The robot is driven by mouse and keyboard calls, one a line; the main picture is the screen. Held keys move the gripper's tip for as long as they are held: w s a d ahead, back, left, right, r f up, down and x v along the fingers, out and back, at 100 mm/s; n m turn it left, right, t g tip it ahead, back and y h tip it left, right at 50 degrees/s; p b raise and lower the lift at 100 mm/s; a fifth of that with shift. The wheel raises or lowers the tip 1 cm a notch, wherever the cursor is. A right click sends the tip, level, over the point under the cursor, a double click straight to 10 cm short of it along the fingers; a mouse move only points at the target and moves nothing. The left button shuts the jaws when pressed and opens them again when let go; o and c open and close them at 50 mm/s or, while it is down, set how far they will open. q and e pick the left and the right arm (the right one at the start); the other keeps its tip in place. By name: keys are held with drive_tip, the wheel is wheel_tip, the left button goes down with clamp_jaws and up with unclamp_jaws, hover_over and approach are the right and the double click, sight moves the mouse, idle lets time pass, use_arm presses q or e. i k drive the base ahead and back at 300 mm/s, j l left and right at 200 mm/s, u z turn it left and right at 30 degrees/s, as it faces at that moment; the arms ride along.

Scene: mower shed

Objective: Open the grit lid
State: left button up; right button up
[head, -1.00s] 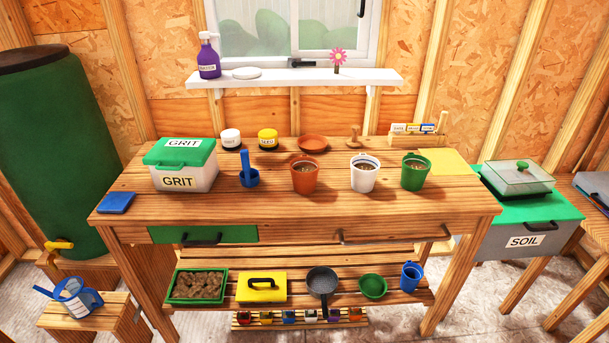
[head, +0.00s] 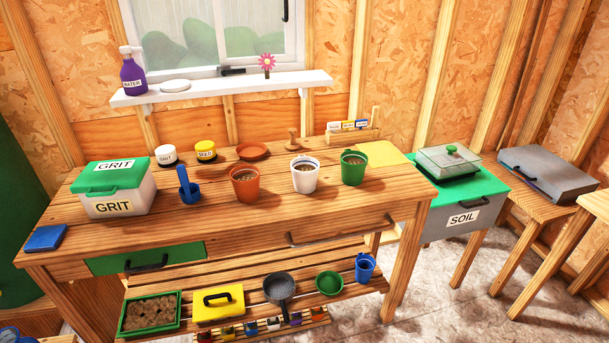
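The grit box (head: 118,203) is a white tub labelled GRIT at the left end of the wooden bench. Its green lid (head: 109,177), also labelled GRIT, lies shut on top. A blue scoop (head: 188,187) stands just to the right of the box. Neither of my grippers shows in the head view.
Terracotta (head: 245,185), white (head: 305,176) and green (head: 353,169) pots stand along the bench. A blue pad (head: 46,238) lies at the front left corner. A grey soil bin (head: 447,224) with a green top stands to the right. Bare bench top lies in front of the pots.

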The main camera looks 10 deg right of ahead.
sight(113, 175)
drive_tip(key=i+l+z, duration=0.25)
drive_tip(key=i+l, duration=0.15)
drive_tip(key=i+l+z, duration=0.25)
drive_tip(key=i+l+u, duration=0.1)
drive_tip(key=u, duration=1.75)
drive_tip(key=i+l, duration=0.05)
drive_tip(key=l, duration=0.05)
